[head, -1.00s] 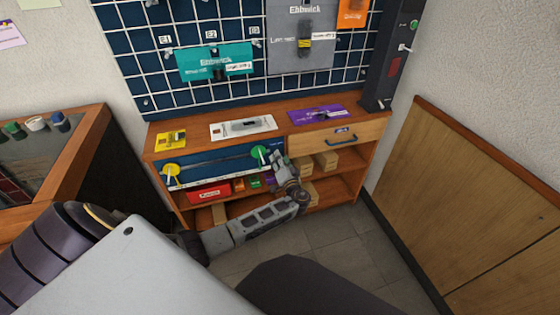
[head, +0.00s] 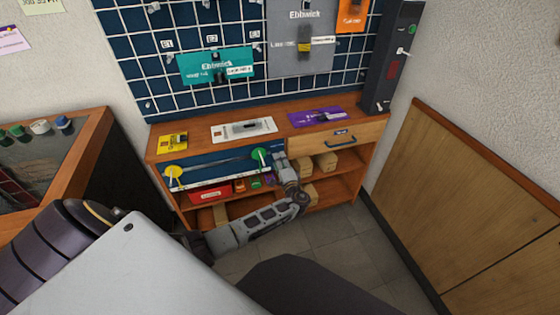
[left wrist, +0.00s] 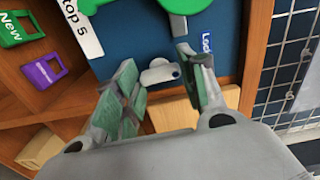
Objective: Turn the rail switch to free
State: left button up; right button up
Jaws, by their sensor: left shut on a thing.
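A dark blue panel (head: 215,167) spans the left part of the cabinet front. It has a rail, a yellow knob (head: 173,172) at its left end and a green knob (head: 261,155) at its right. My left gripper (head: 279,160) is at the panel's right end, just right of the green knob. In the left wrist view, the small light grey switch (left wrist: 159,73) sits between the fingers of my left gripper (left wrist: 160,80), which is shut on it. A partly covered blue label starting "Loc" (left wrist: 207,42) is beside it. My right gripper is not in view.
Shelves below hold a red box (head: 209,193) and cardboard boxes (head: 326,161). Several cards lie on the cabinet top under a wire grid board (head: 150,75). The grey floor (head: 340,235) in front is clear.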

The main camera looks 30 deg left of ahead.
pick_arm(q)
jog(key=shift+d+m+p, duration=0.1)
jog(key=shift+m+p, duration=2.05)
jog(key=shift+m, duration=2.85)
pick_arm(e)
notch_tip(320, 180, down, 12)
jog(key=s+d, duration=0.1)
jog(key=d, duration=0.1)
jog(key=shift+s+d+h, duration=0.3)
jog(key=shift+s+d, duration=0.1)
pick_arm(q)
jog(key=o, duration=1)
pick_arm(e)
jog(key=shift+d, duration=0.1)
pick_arm(q)
jog(key=v, duration=1.2)
